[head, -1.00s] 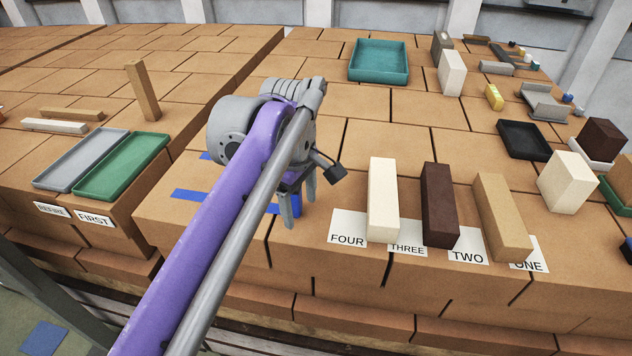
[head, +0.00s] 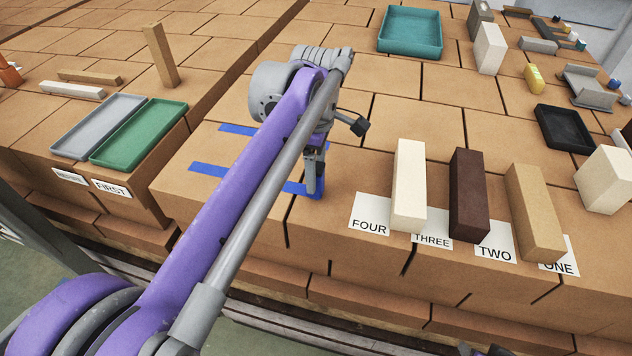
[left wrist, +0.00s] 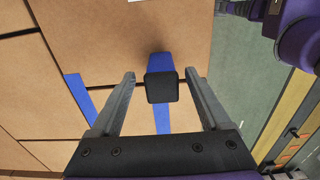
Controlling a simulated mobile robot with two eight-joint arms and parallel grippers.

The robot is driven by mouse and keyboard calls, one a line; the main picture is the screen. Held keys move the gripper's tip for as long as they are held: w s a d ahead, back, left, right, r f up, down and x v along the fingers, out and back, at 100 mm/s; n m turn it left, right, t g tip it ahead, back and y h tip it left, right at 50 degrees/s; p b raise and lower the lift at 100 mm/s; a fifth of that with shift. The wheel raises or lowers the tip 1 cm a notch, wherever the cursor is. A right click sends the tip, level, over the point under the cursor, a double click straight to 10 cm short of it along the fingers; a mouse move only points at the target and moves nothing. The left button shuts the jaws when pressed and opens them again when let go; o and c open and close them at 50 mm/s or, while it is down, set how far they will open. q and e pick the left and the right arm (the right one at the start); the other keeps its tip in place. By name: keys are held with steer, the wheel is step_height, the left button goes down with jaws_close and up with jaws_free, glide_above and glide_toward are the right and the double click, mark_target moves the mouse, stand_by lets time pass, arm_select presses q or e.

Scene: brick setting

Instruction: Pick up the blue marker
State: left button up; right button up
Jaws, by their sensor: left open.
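The blue marker (left wrist: 159,62) shows in the left wrist view as a blue body with a square black end (left wrist: 162,88) facing the camera. It appears to stand upright on the brick surface, beside a blue strip. My left gripper (left wrist: 158,78) is open, with one finger on each side of the marker and a gap to both. In the head view my left gripper (head: 315,178) points down near the front edge of the brick surface, left of the FOUR card. There the gripper mostly hides the marker. My right gripper is not in view.
Blue strips (head: 213,169) lie flat on the brick surface (head: 175,190). A cream block (head: 409,185), a dark brown block (head: 468,195) and a tan block (head: 536,212) stand right of the gripper by numbered cards. A teal tray (head: 410,33) lies farther back.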

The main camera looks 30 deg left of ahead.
arm_select(q)
step_height(320, 180, down, 2)
steer(key=shift+s+f, duration=0.1)
steer(key=shift+s, duration=0.05)
jaws_close()
stand_by(0.4)
